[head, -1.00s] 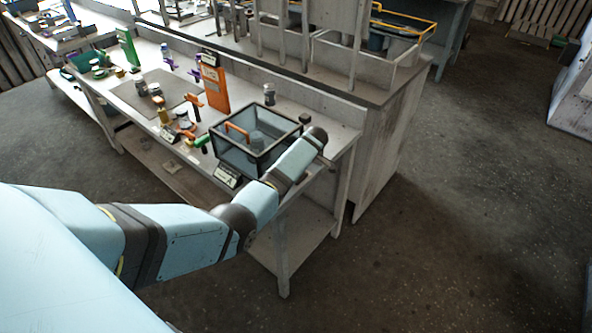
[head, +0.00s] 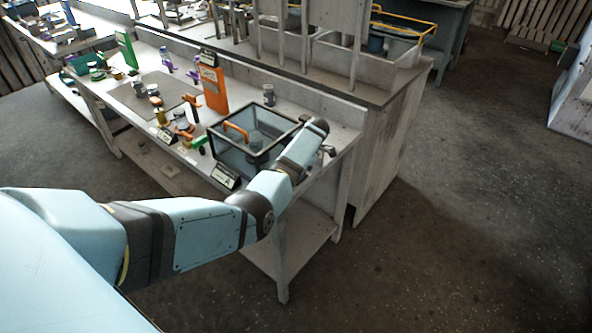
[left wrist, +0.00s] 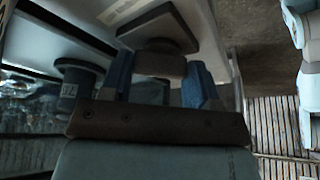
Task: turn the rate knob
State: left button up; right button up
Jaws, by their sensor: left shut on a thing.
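The blower housing (head: 228,158) is a dark-framed clear box with an orange handle, near the right end of the bench. My left arm reaches over its right side, and the left gripper is mostly hidden in the head view. In the left wrist view the blue fingers of my left gripper (left wrist: 160,78) are shut on a dark block, seemingly the rate knob (left wrist: 158,66). A wider square dark plate (left wrist: 157,36) lies just beyond the block. The knob's pointer and marks are not visible. My right gripper is not in view.
A dark round part with pale marks (left wrist: 80,82) is left of the fingers in the wrist view. A label card (head: 226,176) stands before the box. An orange panel (head: 214,90), a grey jar (head: 269,95) and small tools stand on the bench. Floor at right is clear.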

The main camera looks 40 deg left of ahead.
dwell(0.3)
pick_arm(q)
jog(key=o, duration=0.9)
jog(key=shift+r, duration=0.15)
jog(key=v, duration=1.3)
jog(key=shift+r, duration=0.3)
